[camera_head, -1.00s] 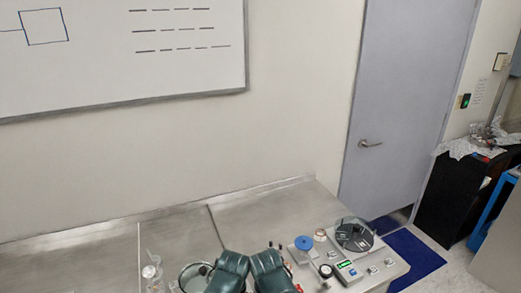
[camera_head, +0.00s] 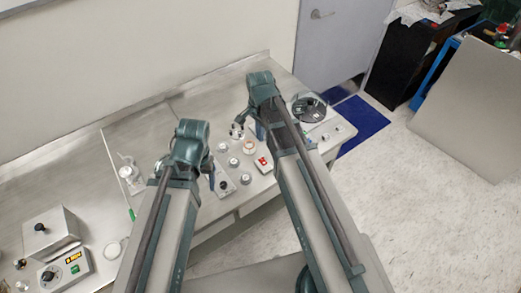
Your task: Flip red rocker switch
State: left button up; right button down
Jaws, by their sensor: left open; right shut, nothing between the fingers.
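A small white box with a red rocker switch (camera_head: 264,161) on its top sits near the front edge of the steel bench, beside my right forearm. My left gripper (camera_head: 212,179) hangs over the bench to the left of the switch, open and empty, near a small panel with a black knob (camera_head: 224,185). My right gripper (camera_head: 239,131) is above the bench, behind and left of the switch, shut with nothing in it. Both grippers are apart from the switch. Which way the rocker is tilted is too small to tell.
Several round knobs and fittings (camera_head: 234,162) stand between the grippers and the switch. A dark round device (camera_head: 309,110) is at the bench's right end. A metal box (camera_head: 51,235) and a controller with a lit display (camera_head: 62,270) are at the left.

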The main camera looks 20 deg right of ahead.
aim_at(261, 159)
pick_arm(q)
jog(key=shift+r, duration=0.2)
pick_arm(e)
jog(key=shift+w+d+r+m, duration=0.2)
jog(key=shift+w+d+m, duration=0.2)
jog(key=shift+m, duration=0.1)
jog(key=shift+f, duration=0.1)
pick_arm(q)
notch_tip(261, 159, down, 14)
jog(key=b, duration=1.4)
pick_arm(e)
notch_tip(261, 159, down, 14)
jog(key=shift+w+r, duration=0.1)
pick_arm(q)
jog(key=shift+f, duration=0.25)
pick_arm(e)
jog(key=shift+a+f, duration=0.1)
jog(key=shift+f, duration=0.2)
pick_arm(q)
jog(key=shift+r, duration=0.1)
pick_arm(e)
jog(key=shift+r, duration=0.15)
